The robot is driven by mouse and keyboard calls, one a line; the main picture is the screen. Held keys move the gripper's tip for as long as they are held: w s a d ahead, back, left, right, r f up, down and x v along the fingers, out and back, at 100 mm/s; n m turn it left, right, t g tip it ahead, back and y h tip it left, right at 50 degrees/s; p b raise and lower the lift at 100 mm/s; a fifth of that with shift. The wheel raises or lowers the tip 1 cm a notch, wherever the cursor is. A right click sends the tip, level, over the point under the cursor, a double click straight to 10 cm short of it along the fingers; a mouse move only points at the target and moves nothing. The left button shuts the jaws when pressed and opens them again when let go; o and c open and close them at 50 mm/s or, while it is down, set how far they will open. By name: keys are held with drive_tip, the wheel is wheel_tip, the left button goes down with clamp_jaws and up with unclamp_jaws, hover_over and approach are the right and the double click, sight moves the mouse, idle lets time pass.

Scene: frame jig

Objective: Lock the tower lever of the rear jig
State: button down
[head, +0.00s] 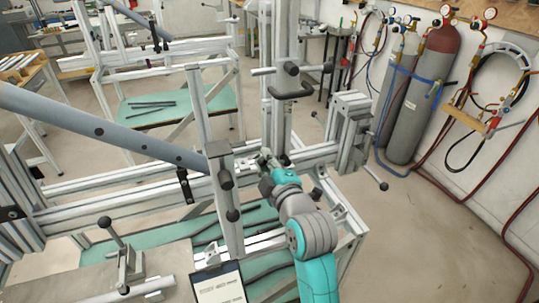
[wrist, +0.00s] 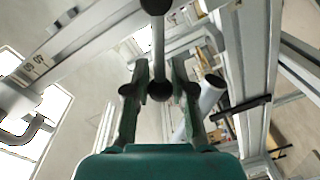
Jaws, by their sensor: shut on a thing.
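My gripper (head: 266,163) is at the foot of the upright aluminium tower (head: 281,110), above the long rail of the jig frame (head: 325,152). In the wrist view my gripper (wrist: 160,82) has its two fingers on either side of a lever (wrist: 158,50), shut on it. The lever is a thin light rod with a dark ball at each end; one ball sits between the fingers. In the head view my gripper and wrist largely hide the lever. Whether it is locked cannot be told.
A nearer post (head: 226,200) with dark knobs stands just left of my arm. A grey tube (head: 110,130) crosses the left side. A clipboard (head: 219,285) lies at the bottom. Gas cylinders (head: 425,90) stand along the right wall. Open floor (head: 440,240) shows at right.

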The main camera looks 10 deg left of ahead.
drive_tip(key=shift+s+a+f+n+h, duration=0.15)
drive_tip(key=shift+f+n, duration=0.6)
drive_tip(key=shift+n, duration=0.45)
drive_tip(key=shift+s+a+f+n+h, duration=0.15)
drive_tip(key=shift+f+n, duration=0.6)
drive_tip(key=shift+n, duration=0.45)
drive_tip(key=shift+w+f, duration=0.1)
drive_tip(key=c, duration=1.2)
unclamp_jaws()
drive_tip(key=v, duration=1.2)
drive_tip(key=shift+f, duration=0.15)
drive_tip(key=shift+f, duration=0.1)
